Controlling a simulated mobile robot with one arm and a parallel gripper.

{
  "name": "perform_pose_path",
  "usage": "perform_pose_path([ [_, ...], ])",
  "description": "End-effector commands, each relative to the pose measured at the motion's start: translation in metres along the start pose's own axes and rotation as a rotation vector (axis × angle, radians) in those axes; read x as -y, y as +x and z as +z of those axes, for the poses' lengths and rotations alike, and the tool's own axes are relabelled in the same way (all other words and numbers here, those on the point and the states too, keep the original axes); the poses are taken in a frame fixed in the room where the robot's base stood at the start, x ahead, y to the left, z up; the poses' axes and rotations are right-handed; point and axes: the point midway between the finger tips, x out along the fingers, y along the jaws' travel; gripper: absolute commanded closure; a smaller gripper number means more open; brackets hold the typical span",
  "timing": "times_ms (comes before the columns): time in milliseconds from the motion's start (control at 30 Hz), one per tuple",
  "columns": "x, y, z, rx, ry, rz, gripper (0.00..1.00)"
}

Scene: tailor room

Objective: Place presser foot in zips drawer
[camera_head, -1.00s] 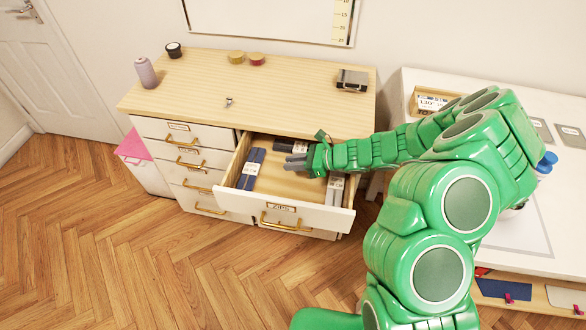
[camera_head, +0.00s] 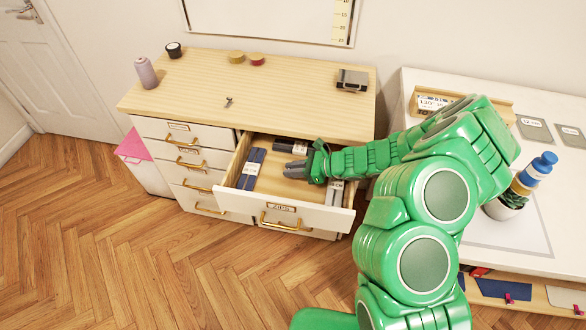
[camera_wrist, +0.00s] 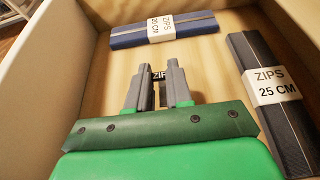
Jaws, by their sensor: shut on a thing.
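The ZIPS drawer (camera_head: 243,207) stands open at the front of the wooden-topped dresser. My gripper (camera_head: 293,170) is inside it, fingers pointing left. A small metal piece (camera_head: 228,101), which looks like the presser foot, lies on the dresser top, apart from my gripper.
A thread spool (camera_head: 146,73), a black cup (camera_head: 174,50), tape rolls (camera_head: 237,57) and a dark box (camera_head: 352,80) stand on the dresser top. A white table (camera_head: 520,105) with a potted plant is at the right.

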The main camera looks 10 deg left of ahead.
Motion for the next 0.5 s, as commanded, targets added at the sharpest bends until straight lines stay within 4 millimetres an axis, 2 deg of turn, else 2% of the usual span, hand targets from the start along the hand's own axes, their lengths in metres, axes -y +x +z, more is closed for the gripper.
perform_pose_path([
  [500, -0.002, 0.005, -0.011, -0.003, 0.004, 0.002, 1.00],
])
